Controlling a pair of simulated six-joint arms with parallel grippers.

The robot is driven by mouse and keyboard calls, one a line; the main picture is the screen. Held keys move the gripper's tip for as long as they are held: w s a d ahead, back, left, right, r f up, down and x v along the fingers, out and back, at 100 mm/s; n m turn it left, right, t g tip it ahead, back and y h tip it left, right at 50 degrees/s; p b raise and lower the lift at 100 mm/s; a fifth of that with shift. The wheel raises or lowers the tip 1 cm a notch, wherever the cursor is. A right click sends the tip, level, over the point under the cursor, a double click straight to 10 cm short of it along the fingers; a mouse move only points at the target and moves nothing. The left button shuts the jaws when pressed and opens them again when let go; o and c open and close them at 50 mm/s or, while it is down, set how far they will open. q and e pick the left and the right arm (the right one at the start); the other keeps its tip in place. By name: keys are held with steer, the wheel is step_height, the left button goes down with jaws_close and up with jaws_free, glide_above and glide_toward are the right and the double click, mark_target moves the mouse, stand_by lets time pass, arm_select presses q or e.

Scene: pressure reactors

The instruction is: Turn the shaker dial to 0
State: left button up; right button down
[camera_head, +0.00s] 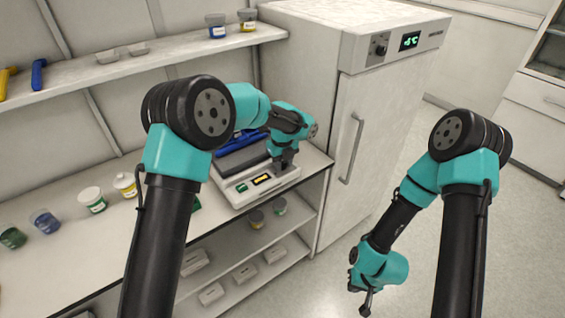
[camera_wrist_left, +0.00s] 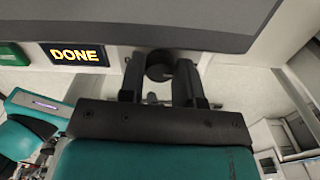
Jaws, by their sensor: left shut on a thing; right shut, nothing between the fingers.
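The shaker (camera_head: 238,198) is a pale bench device with a dark top plate, standing on the counter. Its lit display (camera_head: 262,179) reads "DONE" in the left wrist view (camera_wrist_left: 76,54). The shaker dial (camera_wrist_left: 159,64) is a small dark round knob on the front panel, between my left fingers in the left wrist view. My left gripper (camera_head: 284,166) is at the right part of the shaker's front and shut on the dial; its wrist also hides the dial in the head view. My right gripper (camera_head: 367,303) is shut and empty, hanging low over the floor, away from the shaker.
A green button (camera_head: 241,188) sits left of the display. A blue rack (camera_head: 240,141) lies on the shaker's top. Several lidded jars, such as a green-labelled one (camera_head: 92,200), stand on the counter to the left. A white cabinet (camera_head: 345,140) stands close on the right.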

arm_select(q)
steer(key=shift+n, duration=0.3)
steer(key=n, duration=1.1)
steer(key=shift+n, duration=0.4)
steer(key=n, duration=1.1)
steer(key=shift+n, duration=0.3)
steer(key=o, duration=0.9)
